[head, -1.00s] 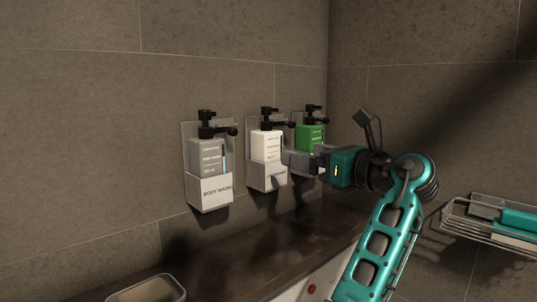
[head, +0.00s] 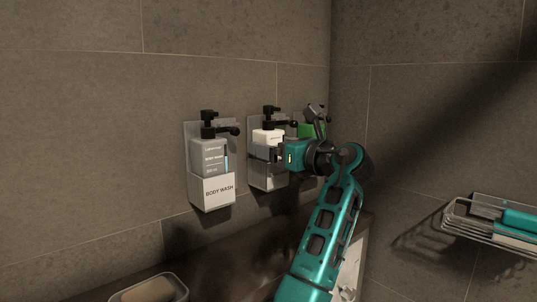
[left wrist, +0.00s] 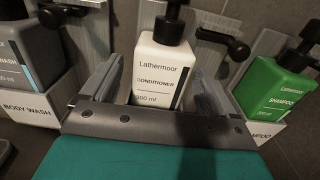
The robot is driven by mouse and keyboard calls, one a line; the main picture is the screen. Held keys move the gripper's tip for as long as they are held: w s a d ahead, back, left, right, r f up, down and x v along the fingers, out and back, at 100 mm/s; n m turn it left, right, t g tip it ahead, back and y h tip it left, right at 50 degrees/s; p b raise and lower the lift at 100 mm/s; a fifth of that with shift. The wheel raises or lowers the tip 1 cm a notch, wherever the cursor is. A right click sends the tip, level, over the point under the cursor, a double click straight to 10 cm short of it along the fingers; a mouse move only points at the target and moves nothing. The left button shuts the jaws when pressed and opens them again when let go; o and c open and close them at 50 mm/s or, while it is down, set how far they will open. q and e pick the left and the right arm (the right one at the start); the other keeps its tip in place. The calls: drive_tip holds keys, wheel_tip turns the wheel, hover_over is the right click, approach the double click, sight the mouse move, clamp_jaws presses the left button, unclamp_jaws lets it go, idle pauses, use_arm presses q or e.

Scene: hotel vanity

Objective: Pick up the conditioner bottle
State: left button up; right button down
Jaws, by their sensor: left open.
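The conditioner bottle (head: 267,136) is white with a black pump and stands in the middle wall holder. In the left wrist view the conditioner bottle (left wrist: 161,67) is upright, its label readable, between the two fingers. My left gripper (head: 268,154) is open, its fingers on either side of the bottle; I cannot tell whether either touches it. The gripper hides the lower part of the bottle and some of its holder in the head view. My right gripper is not in view.
A grey body wash bottle (head: 209,157) hangs in a holder to the left. A green shampoo bottle (head: 305,130) is to the right, partly behind my arm. A soap dish (head: 176,287) sits on the dark counter below. A wire rack (head: 480,222) is on the right wall.

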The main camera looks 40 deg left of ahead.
sight(272, 113)
use_arm(q)
drive_tip(key=shift+c, duration=0.4)
drive_tip(key=c, duration=1)
drive_tip(key=shift+o, duration=0.2)
drive_tip(key=shift+r, duration=0.15)
drive_tip(key=shift+r, duration=0.7)
wheel_tip(272, 113, up, 6)
drive_tip(key=shift+f, duration=0.2)
drive_tip(key=s+d, duration=0.1)
drive_tip(key=d, duration=1.7)
drive_tip(key=shift+s+b, duration=0.3)
drive_tip(key=shift+b, duration=0.05)
